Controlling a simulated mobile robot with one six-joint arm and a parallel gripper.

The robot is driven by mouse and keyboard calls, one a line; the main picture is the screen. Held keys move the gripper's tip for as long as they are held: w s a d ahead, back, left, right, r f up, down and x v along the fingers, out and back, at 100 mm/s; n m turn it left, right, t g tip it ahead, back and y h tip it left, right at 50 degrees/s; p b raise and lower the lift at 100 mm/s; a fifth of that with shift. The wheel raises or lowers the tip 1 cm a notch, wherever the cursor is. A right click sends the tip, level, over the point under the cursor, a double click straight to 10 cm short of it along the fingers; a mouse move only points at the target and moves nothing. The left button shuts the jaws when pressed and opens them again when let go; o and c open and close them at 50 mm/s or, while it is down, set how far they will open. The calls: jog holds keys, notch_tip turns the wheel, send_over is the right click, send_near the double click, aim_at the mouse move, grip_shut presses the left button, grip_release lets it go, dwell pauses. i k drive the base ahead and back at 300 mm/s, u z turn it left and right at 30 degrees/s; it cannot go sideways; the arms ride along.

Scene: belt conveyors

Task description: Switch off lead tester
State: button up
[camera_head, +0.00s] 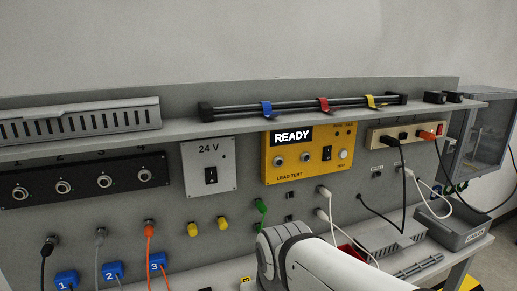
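The lead tester (309,168) is a yellow box on the grey back panel, labelled LEAD TEST. The rocker's position is too small to tell. My white arm (315,262) reaches in from the bottom edge, below the tester and apart from it. My gripper is not in view.
Left of the tester is a 24 V plate (209,167) with its own black switch. A shelf (240,115) runs above, with a rail bearing coloured clips. Plugged cables, a power strip (407,133) and a grey bin (450,222) lie right. Numbered blue tags hang lower left.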

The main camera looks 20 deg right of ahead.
aim_at(327, 151)
jog(key=z, duration=0.45)
jog(key=k, duration=1.35)
jog(key=z, duration=0.65)
jog(key=i, duration=1.2)
jog(key=z, duration=0.5)
